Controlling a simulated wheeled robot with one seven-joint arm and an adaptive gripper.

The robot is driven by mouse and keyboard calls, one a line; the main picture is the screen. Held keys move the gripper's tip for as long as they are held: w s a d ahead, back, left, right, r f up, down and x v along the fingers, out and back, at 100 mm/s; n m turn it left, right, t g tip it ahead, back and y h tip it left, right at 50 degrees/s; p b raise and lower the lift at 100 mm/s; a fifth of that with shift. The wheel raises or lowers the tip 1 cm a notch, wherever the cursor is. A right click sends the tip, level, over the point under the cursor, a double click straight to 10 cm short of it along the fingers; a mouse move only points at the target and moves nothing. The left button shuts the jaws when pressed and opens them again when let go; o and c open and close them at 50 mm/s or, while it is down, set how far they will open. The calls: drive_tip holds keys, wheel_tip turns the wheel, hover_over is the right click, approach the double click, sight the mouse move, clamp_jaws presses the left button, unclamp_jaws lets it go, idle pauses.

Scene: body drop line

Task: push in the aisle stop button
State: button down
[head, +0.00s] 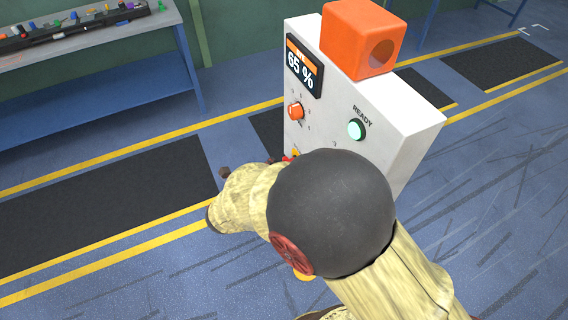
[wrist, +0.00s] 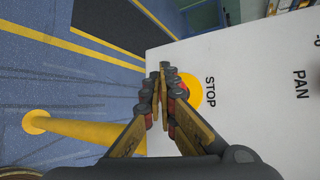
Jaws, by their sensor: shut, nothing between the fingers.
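The white control box (head: 410,125) stands in front of me in the head view, and its panel face (wrist: 270,100) fills the right of the wrist view. A round yellow-orange disc (wrist: 194,90) sits on that face beside the word STOP. My gripper (wrist: 164,68) is shut and empty, its fingertips overlapping the disc's left side in the wrist view. The fingers hide part of the disc, so I cannot tell whether they touch it. In the head view my arm covers the lower panel and most of the gripper.
The box also carries an orange knob (head: 296,111), a lit green READY lamp (head: 356,130), a 65 % display (head: 303,68) and an orange block (head: 362,38) on top. A yellow post (wrist: 90,131) stands left in the wrist view. A blue bench (head: 100,95) is at back left.

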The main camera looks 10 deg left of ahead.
drive_tip(key=shift+w+d, duration=0.35)
drive_tip(key=shift+d, duration=0.25)
idle(0.8)
drive_tip(key=shift+s+a+p, duration=0.3)
drive_tip(key=shift+a+p, duration=0.1)
drive_tip(key=shift+a, duration=0.1)
drive_tip(key=shift+s+a+p, duration=0.25)
drive_tip(key=shift+a+p, duration=0.1)
drive_tip(key=shift+a, duration=0.1)
drive_tip(key=shift+a, duration=0.1)
drive_tip(key=s+a, duration=0.1)
drive_tip(key=a+p, duration=0.1)
drive_tip(key=s+a+p, duration=0.1)
drive_tip(key=a, duration=0.1)
drive_tip(key=shift+s, duration=0.3)
idle(0.5)
